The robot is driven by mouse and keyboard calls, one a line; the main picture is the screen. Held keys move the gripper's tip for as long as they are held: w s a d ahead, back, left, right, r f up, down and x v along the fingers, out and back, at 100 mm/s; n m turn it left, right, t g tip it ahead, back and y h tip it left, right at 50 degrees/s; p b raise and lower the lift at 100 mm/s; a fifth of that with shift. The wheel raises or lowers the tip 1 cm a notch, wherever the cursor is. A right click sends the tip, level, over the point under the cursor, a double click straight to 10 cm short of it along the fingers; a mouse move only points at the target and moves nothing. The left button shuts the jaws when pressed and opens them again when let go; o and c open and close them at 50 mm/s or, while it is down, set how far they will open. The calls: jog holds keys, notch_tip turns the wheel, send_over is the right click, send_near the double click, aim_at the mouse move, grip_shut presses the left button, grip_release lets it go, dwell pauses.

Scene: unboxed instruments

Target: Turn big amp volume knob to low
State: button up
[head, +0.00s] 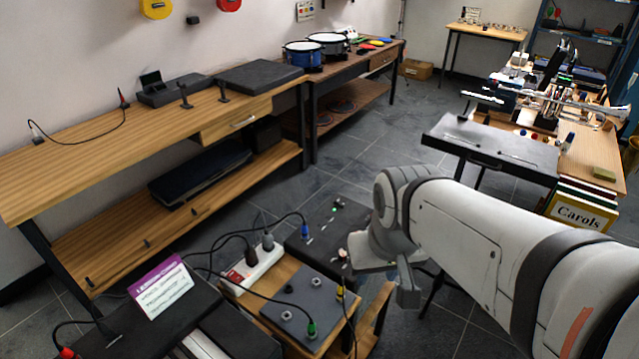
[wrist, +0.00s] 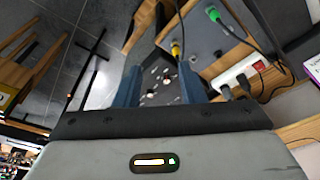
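A black box with knobs (head: 318,240), which looks like the amp, sits below my arm in the head view. It has a pale knob (head: 342,254) near its right end and a lit green light (head: 335,207) at its far end. In the wrist view its dark panel (wrist: 153,87) shows between my fingers, with small pale knobs (wrist: 166,77) on it. I cannot read which knob is volume or its setting. My gripper (wrist: 160,72) is open, its two blue-grey fingers apart with nothing visibly held. In the head view my wrist partly covers the amp's right side.
A grey box (head: 305,292) with green and yellow plugs stands beside the amp. A white power strip (head: 252,270) with cables lies to its left. Cables cross this area. A long wooden bench (head: 75,165) runs along the left wall. Tiled floor (head: 355,165) is clear beyond.

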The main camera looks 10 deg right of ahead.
jog(key=shift+o, duration=0.7)
jog(key=shift+w+a, duration=0.1)
jog(key=shift+w, duration=0.05)
jog(key=n+g+b, duration=0.3)
jog(key=n+b, duration=0.3)
jog(key=n, duration=0.3)
send_near(343, 254)
jog(key=shift+s+f, duration=0.15)
jog(key=shift+s, duration=0.2)
jog(key=shift+w+f, duration=0.25)
jog(key=shift+f, duration=0.3)
notch_tip(343, 254, down, 7)
jog(key=shift+f, duration=0.1)
